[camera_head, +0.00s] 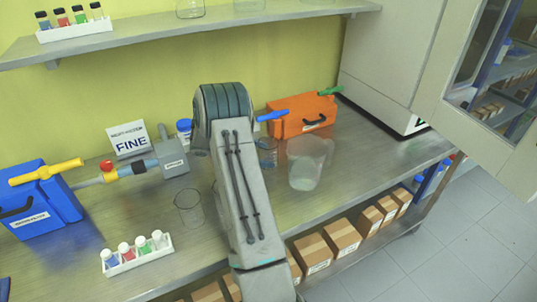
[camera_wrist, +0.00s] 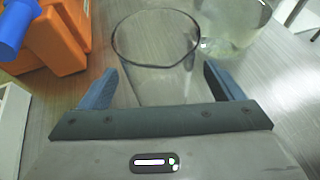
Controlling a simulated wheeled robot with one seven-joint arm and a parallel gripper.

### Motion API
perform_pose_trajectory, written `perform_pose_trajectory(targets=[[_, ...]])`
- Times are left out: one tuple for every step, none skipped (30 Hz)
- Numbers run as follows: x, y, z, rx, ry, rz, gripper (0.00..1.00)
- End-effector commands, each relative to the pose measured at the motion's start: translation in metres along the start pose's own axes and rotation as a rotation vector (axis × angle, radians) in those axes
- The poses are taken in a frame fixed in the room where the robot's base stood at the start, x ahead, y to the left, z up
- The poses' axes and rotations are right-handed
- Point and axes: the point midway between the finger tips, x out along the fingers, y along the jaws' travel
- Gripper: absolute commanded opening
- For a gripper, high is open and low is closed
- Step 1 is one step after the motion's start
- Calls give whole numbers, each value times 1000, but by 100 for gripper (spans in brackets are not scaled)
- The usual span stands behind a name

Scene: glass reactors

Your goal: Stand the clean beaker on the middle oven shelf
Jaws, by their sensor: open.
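A clear, empty-looking glass beaker (camera_wrist: 157,52) stands on the bench between the fingertips of my gripper (camera_wrist: 160,76) in the wrist view. The fingers are open, one on each side, and I cannot tell whether they touch the glass. In the head view this beaker (camera_head: 268,155) is partly hidden by my arm, which also hides my gripper. A cloudy jug-like vessel (camera_head: 310,163) stands just right of it, also seen in the wrist view (camera_wrist: 232,28). Another clear beaker (camera_head: 189,208) stands left of my arm. The pale oven (camera_head: 395,65) is at the upper right; its shelves are not visible.
An orange case (camera_head: 303,117) with blue and green handles stands behind the beaker. A glazed door (camera_head: 470,75) hangs open at right. A blue case (camera_head: 42,212), a valve assembly and a white vial rack (camera_head: 138,257) stand left. A wall shelf (camera_head: 180,32) runs above.

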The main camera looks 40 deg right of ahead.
Motion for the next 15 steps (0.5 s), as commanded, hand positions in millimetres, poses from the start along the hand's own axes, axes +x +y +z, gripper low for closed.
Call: perform_pose_trajectory(targets=[[0,0,0,0,0,0,87],[0,0,0,0,0,0,84],[0,0,0,0,0,0,73],[0,0,0,0,0,0,65],[0,0,0,0,0,0,56],[0,0,0,0,0,0,45],[0,0,0,0,0,0,37],[0,0,0,0,0,0,37],[0,0,0,1,0,0,33],[0,0,0,1,0,0,33],[0,0,0,1,0,0,33],[0,0,0,1,0,0,33],[0,0,0,1,0,0,33],[0,0,0,1,0,0,33],[-1,0,1,1,0,0,33]])
